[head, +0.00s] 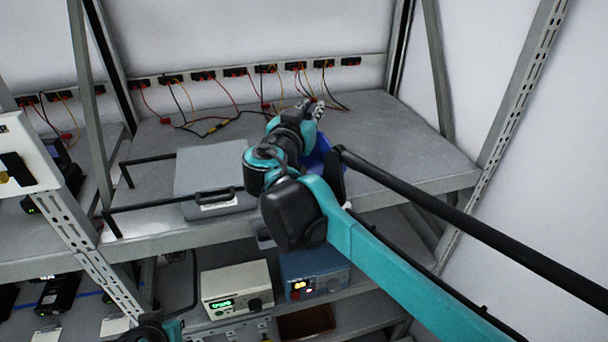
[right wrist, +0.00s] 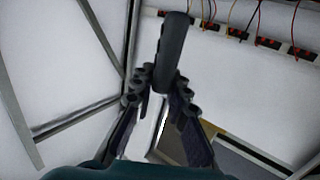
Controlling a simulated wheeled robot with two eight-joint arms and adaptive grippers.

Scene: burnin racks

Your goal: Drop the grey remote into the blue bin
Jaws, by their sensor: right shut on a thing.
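The grey remote (right wrist: 173,52) is a long dark grey bar with a rounded end. In the right wrist view it stands out between the fingers of my right gripper (right wrist: 162,85), which is shut on it. In the head view my right gripper (head: 314,110) is above the shelf, near the back; the remote is hard to make out there. The blue bin (head: 318,158) shows only in part, behind my right arm; its inside is hidden.
A grey case (head: 208,172) lies on the shelf (head: 405,140) left of my arm. Cables hang from a socket strip (head: 203,76) along the back. Instruments (head: 236,289) stand on the lower shelf. Rack posts (head: 510,110) flank the shelf; its right part is clear.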

